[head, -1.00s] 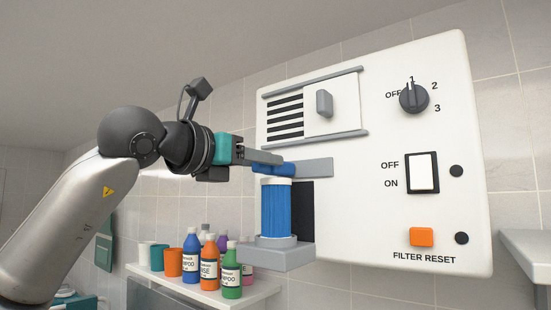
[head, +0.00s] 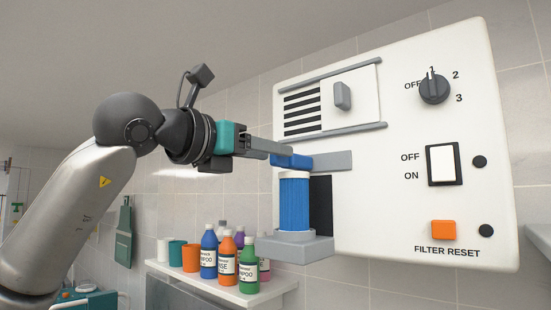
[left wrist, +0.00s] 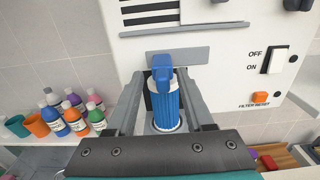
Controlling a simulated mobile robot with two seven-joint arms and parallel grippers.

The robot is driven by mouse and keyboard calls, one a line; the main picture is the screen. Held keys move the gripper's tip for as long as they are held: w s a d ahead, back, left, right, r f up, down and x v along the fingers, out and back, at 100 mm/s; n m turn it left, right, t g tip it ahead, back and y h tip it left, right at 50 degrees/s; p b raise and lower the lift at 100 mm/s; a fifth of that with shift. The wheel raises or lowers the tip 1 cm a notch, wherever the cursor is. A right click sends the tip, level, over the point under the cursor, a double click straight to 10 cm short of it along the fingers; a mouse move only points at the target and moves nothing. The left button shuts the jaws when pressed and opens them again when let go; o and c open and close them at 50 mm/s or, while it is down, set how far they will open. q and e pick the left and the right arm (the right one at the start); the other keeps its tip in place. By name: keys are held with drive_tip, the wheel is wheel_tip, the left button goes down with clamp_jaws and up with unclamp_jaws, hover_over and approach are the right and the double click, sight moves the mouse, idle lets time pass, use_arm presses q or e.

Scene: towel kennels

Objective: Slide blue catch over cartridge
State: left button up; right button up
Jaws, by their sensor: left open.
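The blue catch (head: 291,160) is at the left end of a flat grey plate (head: 332,161) on the white panel. In the left wrist view the catch (left wrist: 162,66) reaches across part of the cartridge's top. The blue ribbed cartridge (head: 295,203) stands upright on a grey bracket (head: 288,247); it also shows in the left wrist view (left wrist: 165,108). My left gripper (head: 283,150) is open, just left of and above the catch. In the left wrist view its fingers (left wrist: 161,82) lie either side of the catch, apart from it. My right gripper is not in view.
The white panel (head: 400,200) carries a dial (head: 434,89), a rocker switch (head: 442,165), an orange reset button (head: 443,230) and a sliding vent cover (head: 350,97). Bottles and cups crowd a shelf (head: 215,284) at lower left.

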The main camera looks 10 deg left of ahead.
use_arm(q)
drive_tip(key=b+v, duration=0.3)
drive_tip(key=v, duration=0.9)
drive_tip(key=shift+s+a, duration=0.2)
drive_tip(key=shift+s, duration=0.1)
